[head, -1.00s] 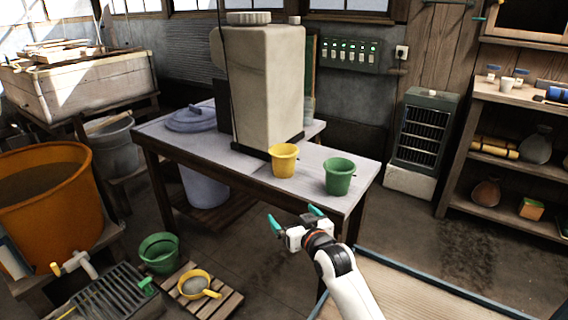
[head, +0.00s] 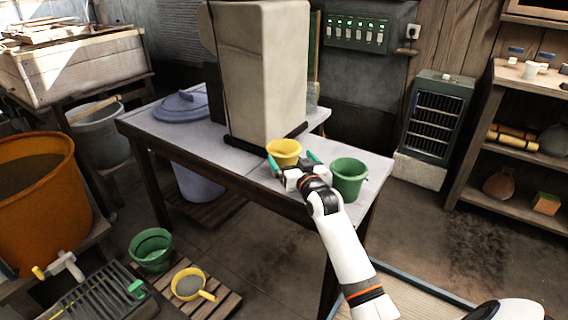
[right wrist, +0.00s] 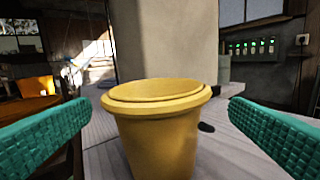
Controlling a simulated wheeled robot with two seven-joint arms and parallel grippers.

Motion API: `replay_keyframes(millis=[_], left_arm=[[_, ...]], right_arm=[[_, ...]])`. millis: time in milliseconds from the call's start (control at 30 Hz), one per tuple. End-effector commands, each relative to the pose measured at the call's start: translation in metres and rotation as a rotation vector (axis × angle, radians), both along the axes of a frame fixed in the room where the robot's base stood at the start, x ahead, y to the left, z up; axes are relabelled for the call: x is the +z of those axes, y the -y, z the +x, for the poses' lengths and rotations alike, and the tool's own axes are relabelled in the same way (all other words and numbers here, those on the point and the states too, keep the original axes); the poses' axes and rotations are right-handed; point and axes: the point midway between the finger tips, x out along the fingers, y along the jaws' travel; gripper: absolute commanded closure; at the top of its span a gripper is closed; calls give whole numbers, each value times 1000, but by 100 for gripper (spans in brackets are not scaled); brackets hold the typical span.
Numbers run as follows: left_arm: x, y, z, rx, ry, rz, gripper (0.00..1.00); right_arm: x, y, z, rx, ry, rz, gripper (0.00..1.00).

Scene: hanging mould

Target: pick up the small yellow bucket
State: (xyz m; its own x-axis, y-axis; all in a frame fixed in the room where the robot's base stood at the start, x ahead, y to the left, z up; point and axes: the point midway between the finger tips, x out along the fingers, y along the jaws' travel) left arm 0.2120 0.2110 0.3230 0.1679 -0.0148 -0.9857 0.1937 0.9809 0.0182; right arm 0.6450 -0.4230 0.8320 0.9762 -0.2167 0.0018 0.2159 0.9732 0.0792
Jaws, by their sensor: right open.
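The small yellow bucket (head: 284,151) stands upright on the pale table (head: 215,160), in front of the big beige container. In the right wrist view the yellow bucket (right wrist: 158,130) fills the middle, between the two teal fingers, with a gap on each side. My right gripper (head: 292,165) is open at the near side of the bucket and hides its lower part in the head view. In the right wrist view the open jaws (right wrist: 160,135) touch nothing that I can see. My left gripper is not in view.
A green bucket (head: 348,178) stands close to the right of my right gripper. The tall beige container (head: 262,75) rises just behind the yellow bucket. A blue-grey lid (head: 185,106) lies on the table's left part. A yellow scoop (head: 190,284) and another green bucket (head: 152,249) are low down.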

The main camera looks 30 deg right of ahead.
Motion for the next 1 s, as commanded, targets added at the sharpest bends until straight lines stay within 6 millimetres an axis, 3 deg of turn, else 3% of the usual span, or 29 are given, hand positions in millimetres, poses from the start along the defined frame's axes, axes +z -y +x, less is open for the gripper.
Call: replay_keyframes(millis=[233,500,833,1000], left_arm=[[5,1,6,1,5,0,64],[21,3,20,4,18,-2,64],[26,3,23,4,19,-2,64],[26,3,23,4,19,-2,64]], right_arm=[[-1,3,19,0,1,0,0],[-4,7,56,1,0,1,0],[-3,9,62,0,0,-1,0],[-3,9,62,0,0,-1,26]])
